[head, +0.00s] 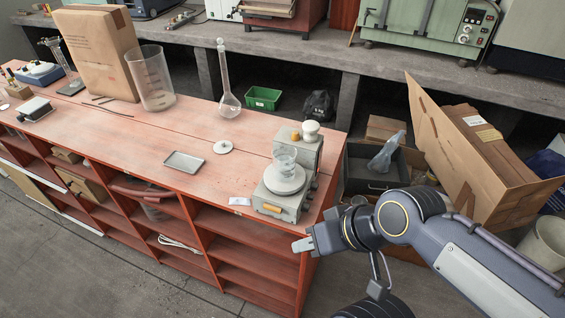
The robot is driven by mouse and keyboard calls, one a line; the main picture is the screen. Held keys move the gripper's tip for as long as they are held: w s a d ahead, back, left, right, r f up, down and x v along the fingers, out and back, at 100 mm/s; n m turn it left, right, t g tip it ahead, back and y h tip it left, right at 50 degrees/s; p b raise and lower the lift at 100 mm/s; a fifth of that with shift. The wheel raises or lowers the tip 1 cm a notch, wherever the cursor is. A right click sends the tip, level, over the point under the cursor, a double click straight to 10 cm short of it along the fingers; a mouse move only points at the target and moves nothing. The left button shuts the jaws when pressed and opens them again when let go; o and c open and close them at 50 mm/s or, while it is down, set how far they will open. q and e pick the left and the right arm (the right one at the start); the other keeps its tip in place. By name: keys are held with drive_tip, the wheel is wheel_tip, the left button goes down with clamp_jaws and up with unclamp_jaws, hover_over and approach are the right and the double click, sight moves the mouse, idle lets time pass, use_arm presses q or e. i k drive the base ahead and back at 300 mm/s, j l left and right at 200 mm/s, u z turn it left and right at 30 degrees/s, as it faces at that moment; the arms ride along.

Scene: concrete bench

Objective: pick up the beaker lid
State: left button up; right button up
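A small pale round disc with a knob on top, which looks like the beaker lid (223,147), lies on the red bench top (140,150). It is behind and to the right of a shallow grey tray. A large clear beaker (151,80) stands upright and open at the back left of the bench. My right gripper (301,244) is by the bench's front right corner, in front of the bench and well away from the lid. Its fingers are small and seen side-on, so their opening is unclear. My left gripper is out of view.
A balance-like device (281,205) with a small beaker (285,160) on it stands at the right end, between my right gripper and the lid. A tall flask (228,90) stands behind the lid. The grey tray (184,161) lies nearby. Open cardboard boxes (470,150) are at right.

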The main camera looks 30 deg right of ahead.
sight(222, 147)
drive_tip(key=k+j+z, duration=0.1)
drive_tip(key=j, duration=0.3)
drive_tip(key=k+j+z, duration=0.1)
drive_tip(key=k+j, duration=0.2)
drive_tip(key=k+j+z, duration=0.1)
drive_tip(key=k+j, duration=0.15)
drive_tip(key=j, duration=0.15)
drive_tip(key=i+j+z, duration=0.1)
drive_tip(key=j+z, duration=0.2)
drive_tip(key=j, duration=0.55)
drive_tip(key=j+z, duration=0.3)
drive_tip(key=j, duration=0.55)
drive_tip(key=i+j+z, duration=0.15)
drive_tip(key=j, duration=0.2)
drive_tip(key=i+j+z, duration=0.1)
drive_tip(key=j, duration=0.25)
drive_tip(key=i+j+z, duration=0.15)
drive_tip(key=j, duration=0.25)
drive_tip(key=i+j+z, duration=0.15)
drive_tip(key=j, duration=0.25)
drive_tip(key=i+j+z, duration=0.2)
drive_tip(key=i, duration=0.35)
drive_tip(key=i+j+z, duration=0.25)
drive_tip(key=i+j, duration=0.35)
drive_tip(key=i, duration=0.4)
